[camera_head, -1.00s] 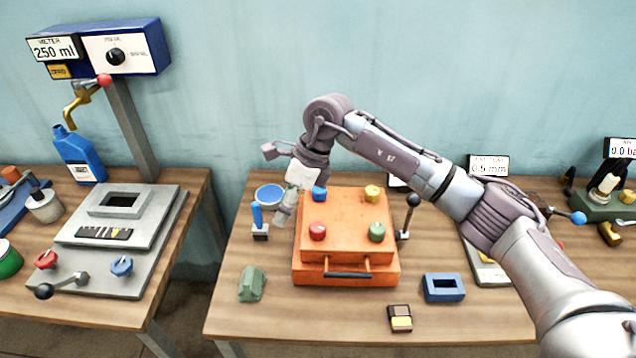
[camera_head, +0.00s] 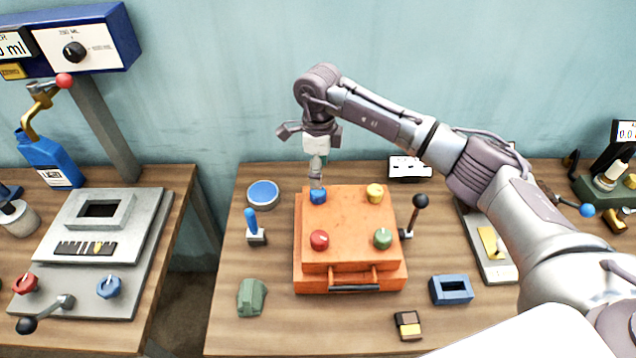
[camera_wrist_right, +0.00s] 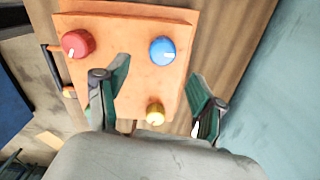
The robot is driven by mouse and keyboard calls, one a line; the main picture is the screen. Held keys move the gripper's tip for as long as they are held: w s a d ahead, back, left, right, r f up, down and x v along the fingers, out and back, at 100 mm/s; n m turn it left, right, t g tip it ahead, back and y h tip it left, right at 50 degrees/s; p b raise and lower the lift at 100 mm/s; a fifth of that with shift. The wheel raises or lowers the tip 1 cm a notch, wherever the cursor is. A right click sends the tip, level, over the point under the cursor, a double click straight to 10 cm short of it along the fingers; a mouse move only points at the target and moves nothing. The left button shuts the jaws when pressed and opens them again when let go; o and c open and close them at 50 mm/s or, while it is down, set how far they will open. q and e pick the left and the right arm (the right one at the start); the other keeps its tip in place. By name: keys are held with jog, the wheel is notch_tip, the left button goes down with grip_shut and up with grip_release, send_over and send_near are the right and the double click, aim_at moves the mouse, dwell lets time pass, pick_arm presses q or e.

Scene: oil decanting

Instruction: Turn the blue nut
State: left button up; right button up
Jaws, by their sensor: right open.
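The blue nut (camera_head: 318,196) sits at the back left of the top of the orange box (camera_head: 345,215). In the right wrist view the blue nut (camera_wrist_right: 162,49) has a white pointer mark on its face. My right gripper (camera_head: 317,178) points down just above the blue nut in the head view. In the right wrist view my right gripper (camera_wrist_right: 158,75) is open and empty, with the nut in line with the gap between its fingers. Whether a finger touches the nut I cannot tell. My left gripper is not in view.
The box also bears a yellow nut (camera_head: 375,193), a red nut (camera_head: 319,240) and a green nut (camera_head: 382,238). A black-knobbed lever (camera_head: 416,213) stands at its right. A blue-handled lever (camera_head: 252,226) and a round blue dish (camera_head: 263,195) stand at its left.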

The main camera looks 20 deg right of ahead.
aim_at(318, 191)
jog(key=f+p, duration=0.1)
jog(key=f, duration=0.5)
jog(key=shift+w+p, duration=0.2)
jog(key=shift+p, duration=0.2)
jog(key=shift+f, duration=0.7)
jog(key=c, duration=1.1)
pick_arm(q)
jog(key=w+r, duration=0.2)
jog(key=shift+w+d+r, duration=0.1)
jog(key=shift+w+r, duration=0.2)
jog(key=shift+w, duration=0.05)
pick_arm(e)
jog(key=shift+c, duration=0.2)
